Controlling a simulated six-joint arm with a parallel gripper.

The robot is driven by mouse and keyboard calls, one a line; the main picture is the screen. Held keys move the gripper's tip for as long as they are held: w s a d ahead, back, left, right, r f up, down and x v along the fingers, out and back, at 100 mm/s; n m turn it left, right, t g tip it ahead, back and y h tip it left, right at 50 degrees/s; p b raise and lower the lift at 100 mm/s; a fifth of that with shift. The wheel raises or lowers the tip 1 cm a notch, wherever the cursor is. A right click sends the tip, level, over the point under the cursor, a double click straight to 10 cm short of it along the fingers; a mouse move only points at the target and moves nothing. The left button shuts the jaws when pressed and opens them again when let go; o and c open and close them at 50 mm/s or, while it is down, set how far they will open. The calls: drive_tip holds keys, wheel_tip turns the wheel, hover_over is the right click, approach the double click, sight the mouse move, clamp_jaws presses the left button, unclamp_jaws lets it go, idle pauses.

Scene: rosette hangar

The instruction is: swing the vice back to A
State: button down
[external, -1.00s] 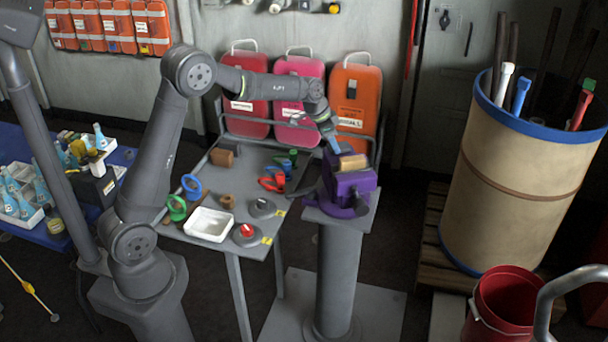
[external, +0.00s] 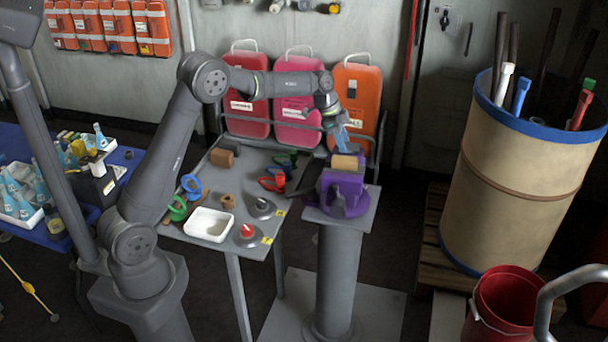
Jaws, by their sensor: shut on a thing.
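The purple vice (external: 342,190) sits on the grey top of a pedestal (external: 340,265) and faces roughly toward the camera. A tan block (external: 345,162) lies across the top of its jaws. My gripper (external: 343,146) reaches down from behind, its blue fingers at the back of the vice, just behind the block. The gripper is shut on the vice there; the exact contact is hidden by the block. A dark bar (external: 303,189) extends left of the vice. I cannot make out a mark A.
A grey table (external: 232,252) left of the pedestal holds a white tray (external: 209,224), red-handled pliers (external: 273,182), a blue ring (external: 192,184) and round knobs. Cases (external: 357,95) stand close behind. A large bin (external: 520,185) stands right; the floor between is partly free.

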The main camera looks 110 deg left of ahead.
drive_tip(key=shift+w+a+m, duration=0.1)
drive_tip(key=shift+w+m, duration=0.25)
drive_tip(key=shift+m, duration=0.15)
idle(0.4)
drive_tip(key=c, duration=0.8)
unclamp_jaws()
drive_tip(key=v, duration=1.7)
drive_tip(key=shift+a+r, duration=0.25)
drive_tip(key=shift+a, duration=0.1)
drive_tip(key=shift+r, duration=0.1)
drive_tip(key=shift+s+r, duration=0.35)
drive_tip(key=shift+r, duration=2.7)
drive_tip(key=shift+s+r, duration=0.3)
drive_tip(key=shift+r, duration=2.75)
drive_tip(key=shift+s+r, duration=0.35)
drive_tip(key=shift+r, duration=2.75)
